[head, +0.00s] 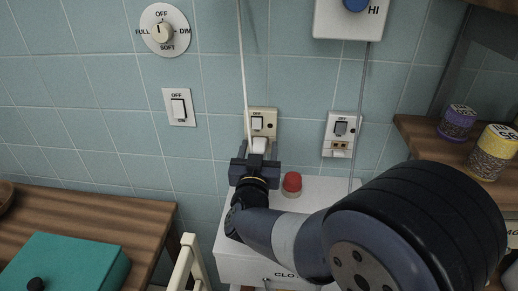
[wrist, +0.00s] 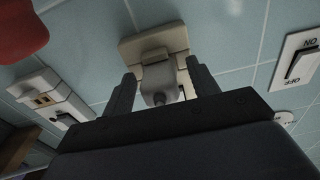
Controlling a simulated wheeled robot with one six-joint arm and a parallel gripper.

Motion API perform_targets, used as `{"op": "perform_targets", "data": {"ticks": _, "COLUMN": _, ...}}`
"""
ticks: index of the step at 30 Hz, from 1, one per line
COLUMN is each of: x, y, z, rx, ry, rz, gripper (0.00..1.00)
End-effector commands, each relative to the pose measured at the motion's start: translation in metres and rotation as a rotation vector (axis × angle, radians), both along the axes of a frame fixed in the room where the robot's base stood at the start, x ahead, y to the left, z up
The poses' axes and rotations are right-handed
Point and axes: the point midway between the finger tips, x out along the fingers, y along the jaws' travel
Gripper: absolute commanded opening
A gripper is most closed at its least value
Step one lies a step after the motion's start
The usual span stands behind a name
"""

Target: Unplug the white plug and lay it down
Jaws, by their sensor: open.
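The white plug (head: 260,145) sits against the lower half of a beige switched socket (head: 263,122) on the tiled wall, with a pale cord rising above it. In the wrist view the plug (wrist: 159,82) is in front of the socket plate (wrist: 153,42). My gripper (head: 256,163) is at the plug from the near side. In the wrist view my gripper (wrist: 161,92) is open, one finger on each side of the plug, with the left finger visibly apart from it. Whether the right finger touches it cannot be told. Its prongs are hidden.
A second socket (head: 341,134) is to the right, and a rocker switch (head: 179,107) and dial (head: 164,30) are to the left. A red-topped thing (head: 291,184) stands on the white box (head: 318,190) below. Jars (head: 457,122) sit on the right shelf.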

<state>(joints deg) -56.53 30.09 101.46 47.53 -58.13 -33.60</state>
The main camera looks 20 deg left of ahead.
Motion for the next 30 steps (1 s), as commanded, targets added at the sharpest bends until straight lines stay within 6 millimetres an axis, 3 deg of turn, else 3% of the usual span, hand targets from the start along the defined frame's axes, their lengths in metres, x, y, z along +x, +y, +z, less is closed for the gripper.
{"op": "perform_targets", "data": {"ticks": 23, "x": 0.0000, "y": 0.0001, "z": 0.0001, "rx": 0.000, "ry": 0.000, "rz": 0.000, "gripper": 0.56}}
{"op": "perform_targets", "data": {"ticks": 30, "x": 0.0000, "y": 0.0001, "z": 0.0000, "rx": 0.000, "ry": 0.000, "rz": 0.000, "gripper": 0.37}}
